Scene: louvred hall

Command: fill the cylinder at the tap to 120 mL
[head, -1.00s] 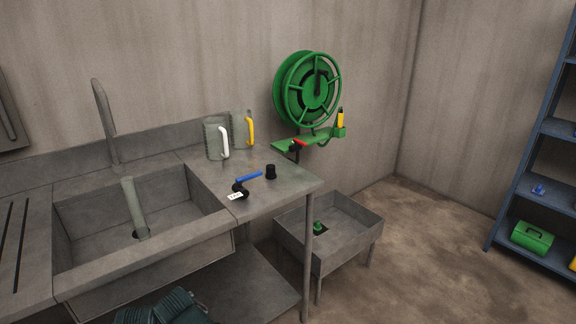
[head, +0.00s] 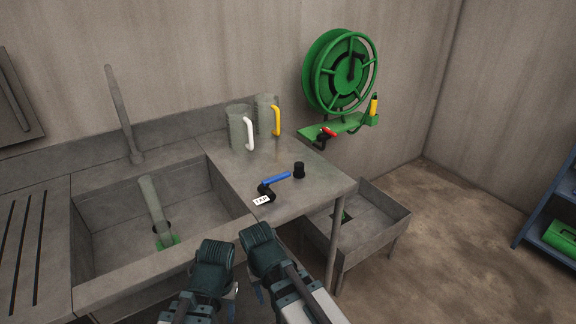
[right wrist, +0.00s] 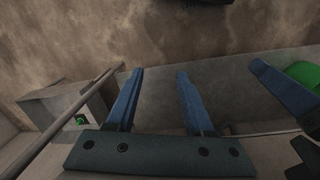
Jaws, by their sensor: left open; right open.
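The cylinder (head: 152,205) looks like a tall, grey, translucent tube on a green foot. It stands in the sink next to the drain hole; any water level in it is too faint to read. The sink's tall spout (head: 124,115) rises behind it. A valve with a blue lever (head: 276,177) and a small label reading TAP sits on the counter to the right. My left gripper (head: 233,292) is open and empty in front of the sink. My right gripper (right wrist: 158,88) is open and empty, its blue fingers apart in the right wrist view.
Two jugs, one with a white handle (head: 250,134) and one with a yellow handle (head: 277,121), stand at the counter's back. A green hose reel (head: 340,72), red-handled valve (head: 329,132) and low basin (head: 372,235) are right.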

